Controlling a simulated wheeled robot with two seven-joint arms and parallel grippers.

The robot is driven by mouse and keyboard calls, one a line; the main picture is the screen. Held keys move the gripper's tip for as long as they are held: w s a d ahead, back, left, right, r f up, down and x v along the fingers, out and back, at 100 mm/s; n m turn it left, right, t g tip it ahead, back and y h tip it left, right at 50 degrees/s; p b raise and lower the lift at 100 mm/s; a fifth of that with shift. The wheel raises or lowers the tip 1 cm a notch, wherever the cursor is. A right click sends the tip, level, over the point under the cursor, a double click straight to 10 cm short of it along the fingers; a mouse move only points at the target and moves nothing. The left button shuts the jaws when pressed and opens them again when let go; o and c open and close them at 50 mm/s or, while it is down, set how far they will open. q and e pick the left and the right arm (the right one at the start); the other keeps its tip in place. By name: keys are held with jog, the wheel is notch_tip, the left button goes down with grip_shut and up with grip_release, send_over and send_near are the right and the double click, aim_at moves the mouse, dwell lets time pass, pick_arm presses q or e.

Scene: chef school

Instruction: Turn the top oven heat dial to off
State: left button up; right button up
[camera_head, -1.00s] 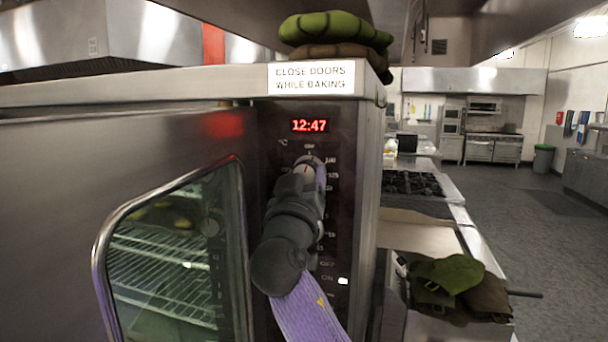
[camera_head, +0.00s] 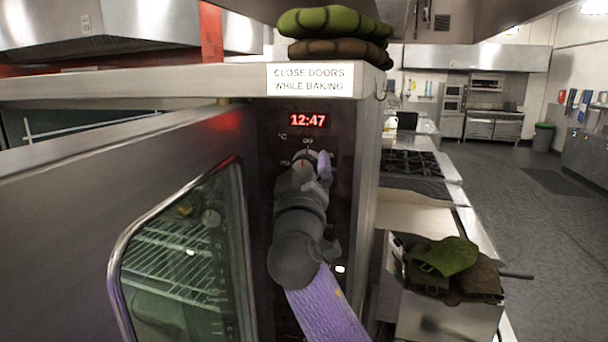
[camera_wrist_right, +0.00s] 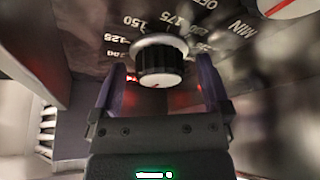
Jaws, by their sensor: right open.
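The top oven heat dial (camera_head: 308,156) is on the dark control panel, just below the red 12:47 display. In the right wrist view the dial (camera_wrist_right: 160,66) is a black ridged knob with a pale base ring, with numbers and an OFF mark printed around it. My right gripper (camera_head: 312,163) is at the dial, and my arm hides most of the panel below. In the right wrist view its two purple fingers stand open on either side of the knob, with visible gaps. I cannot read the dial's setting. My left gripper is not in view.
The oven door (camera_head: 90,215), with a glass window, stands ajar at the left. Folded green and brown mitts (camera_head: 335,35) lie on the oven top. More cloths (camera_head: 450,265) lie on a steel surface at right. Open floor (camera_head: 510,220) lies beyond.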

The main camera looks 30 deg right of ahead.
jog(key=b+v, duration=0.3)
jog(key=v, duration=0.7)
